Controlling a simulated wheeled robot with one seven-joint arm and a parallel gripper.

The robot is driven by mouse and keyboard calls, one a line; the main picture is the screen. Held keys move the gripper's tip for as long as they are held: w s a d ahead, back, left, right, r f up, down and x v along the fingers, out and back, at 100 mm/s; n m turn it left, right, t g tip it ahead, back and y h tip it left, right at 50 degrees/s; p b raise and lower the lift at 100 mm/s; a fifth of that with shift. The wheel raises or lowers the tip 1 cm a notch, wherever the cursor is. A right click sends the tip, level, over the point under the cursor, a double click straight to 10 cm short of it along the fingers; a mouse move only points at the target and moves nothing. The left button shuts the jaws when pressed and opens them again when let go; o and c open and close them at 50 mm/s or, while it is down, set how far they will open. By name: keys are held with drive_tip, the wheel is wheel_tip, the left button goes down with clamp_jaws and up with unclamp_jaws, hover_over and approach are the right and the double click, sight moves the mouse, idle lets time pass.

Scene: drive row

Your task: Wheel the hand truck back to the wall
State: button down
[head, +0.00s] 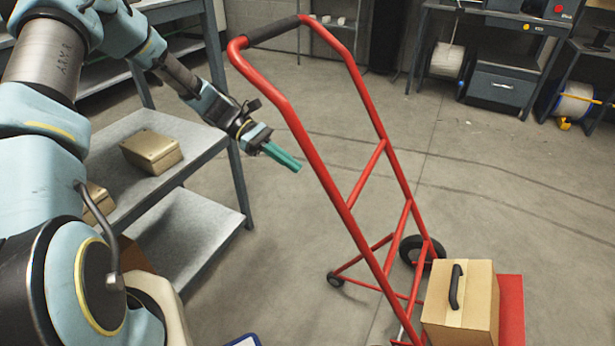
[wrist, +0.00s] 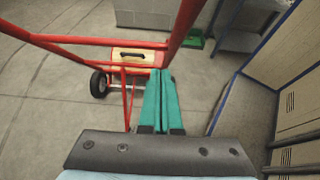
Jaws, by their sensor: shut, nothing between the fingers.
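The red hand truck (head: 347,211) stands tilted in the middle of the head view, with a black grip on its top bar and dark wheels low down. A tan box with a black handle (head: 465,299) sits on its red toe plate (head: 510,310). My gripper (head: 298,166) has teal fingers that are shut and empty, just left of the truck's near rail and apart from it in the head view. In the wrist view the shut fingers (wrist: 162,75) point toward the truck frame (wrist: 95,42); the box (wrist: 138,56) shows beyond them.
A grey shelf unit (head: 190,135) with cardboard boxes (head: 151,152) stands at the left, close to my arm. Workbenches with a drawer cabinet (head: 502,85) and cable reels (head: 447,60) line the back right. The concrete floor between the truck and the benches is clear.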

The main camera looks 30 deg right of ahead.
sight(346, 203)
drive_tip(key=p+x, duration=0.1)
drive_tip(key=x, duration=1.2)
drive_tip(key=shift+s+a+p, duration=0.1)
drive_tip(key=shift+p, duration=0.2)
